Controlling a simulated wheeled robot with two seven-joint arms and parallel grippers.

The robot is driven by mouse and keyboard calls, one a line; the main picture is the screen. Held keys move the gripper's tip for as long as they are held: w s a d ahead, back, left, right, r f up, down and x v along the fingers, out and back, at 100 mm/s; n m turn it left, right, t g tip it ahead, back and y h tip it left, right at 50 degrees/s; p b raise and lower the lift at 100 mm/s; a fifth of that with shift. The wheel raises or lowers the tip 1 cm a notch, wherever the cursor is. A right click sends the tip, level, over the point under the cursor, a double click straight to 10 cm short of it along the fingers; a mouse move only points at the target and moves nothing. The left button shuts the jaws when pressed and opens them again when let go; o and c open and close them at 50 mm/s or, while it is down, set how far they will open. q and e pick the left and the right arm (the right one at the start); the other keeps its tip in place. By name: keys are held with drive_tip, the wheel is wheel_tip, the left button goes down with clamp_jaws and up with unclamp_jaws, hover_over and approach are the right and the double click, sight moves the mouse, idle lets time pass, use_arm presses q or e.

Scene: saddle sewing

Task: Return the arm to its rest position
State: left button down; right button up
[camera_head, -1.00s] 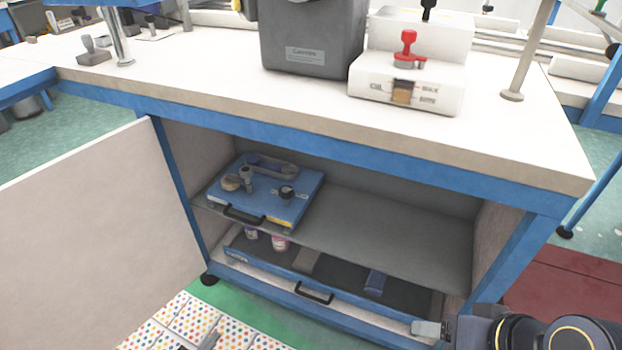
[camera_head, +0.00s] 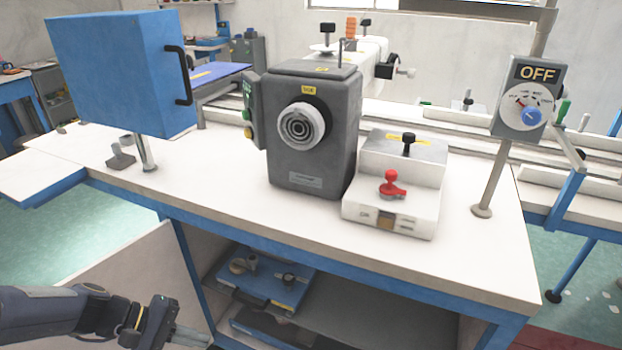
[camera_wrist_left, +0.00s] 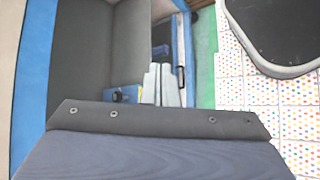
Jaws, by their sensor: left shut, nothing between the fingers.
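My left arm comes in from the lower left in the head view. Its gripper (camera_head: 188,338) is in front of the open cabinet, near the open door's inner side, with its fingers together and nothing held. In the left wrist view the closed fingers (camera_wrist_left: 161,84) point toward the cabinet interior. My right gripper does not show in the head view now.
The white workbench (camera_head: 230,221) carries a grey machine (camera_head: 312,155) and a white unit with a red knob (camera_head: 392,188). Below, the cabinet shelf holds a blue case (camera_head: 263,278). The white door (camera_head: 110,272) stands open at left. A blue box (camera_head: 125,80) stands above the bench.

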use_arm(q)
drive_tip(key=s+d+r+m+t+y+p, duration=0.1)
drive_tip(key=s+r+p, duration=0.5)
drive_tip(key=r, duration=0.6)
drive_tip(key=s+d+r+m+t+y+p, duration=0.1)
drive_tip(key=s+r+m+t+y+p, duration=0.2)
drive_tip(key=r, duration=1)
drive_tip(key=shift+s+r+m+y+p, duration=0.25)
drive_tip(key=shift+s+m+y+p, duration=1.15)
drive_tip(key=shift+s+m+p, duration=0.6)
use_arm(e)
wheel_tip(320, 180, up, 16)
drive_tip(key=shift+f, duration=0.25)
use_arm(q)
drive_tip(key=shift+s+d, duration=0.1)
drive_tip(key=shift+s, duration=0.1)
